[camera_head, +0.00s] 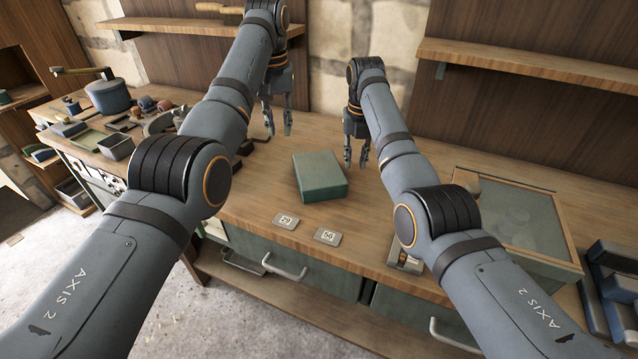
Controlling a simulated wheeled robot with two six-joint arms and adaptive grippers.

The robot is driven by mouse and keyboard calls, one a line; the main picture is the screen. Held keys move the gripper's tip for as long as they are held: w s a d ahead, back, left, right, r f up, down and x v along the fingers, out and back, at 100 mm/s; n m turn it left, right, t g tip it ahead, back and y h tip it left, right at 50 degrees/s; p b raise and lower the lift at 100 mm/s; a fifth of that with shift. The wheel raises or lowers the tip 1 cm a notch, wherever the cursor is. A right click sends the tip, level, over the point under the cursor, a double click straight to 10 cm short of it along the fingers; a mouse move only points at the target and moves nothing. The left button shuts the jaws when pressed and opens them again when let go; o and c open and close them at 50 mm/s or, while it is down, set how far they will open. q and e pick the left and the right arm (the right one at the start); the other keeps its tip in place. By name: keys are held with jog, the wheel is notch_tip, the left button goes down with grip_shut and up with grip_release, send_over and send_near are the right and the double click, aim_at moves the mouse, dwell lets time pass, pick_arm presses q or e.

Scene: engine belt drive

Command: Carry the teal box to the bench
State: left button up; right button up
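The teal box (320,177) rests on the wooden bench top (255,200), slightly turned, between my two arms. My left gripper (278,130) is beyond the box and to its left, fingers pointing down and spread apart, with nothing between them. My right gripper (355,160) is close to the box's right far corner, fingers pointing down and apart, with nothing seen between them. Neither gripper visibly holds the box.
Number tags 29 (286,220) and 56 (327,236) lie in front of the box. A glass-topped case (510,215) stands at the right. A blue-grey pot (108,96) and several small parts crowd the left. Shelves (530,66) hang above. Drawers (300,265) sit below.

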notch_tip(320, 180, up, 10)
jog(key=shift+s+r, duration=0.15)
jog(key=shift+s, duration=0.25)
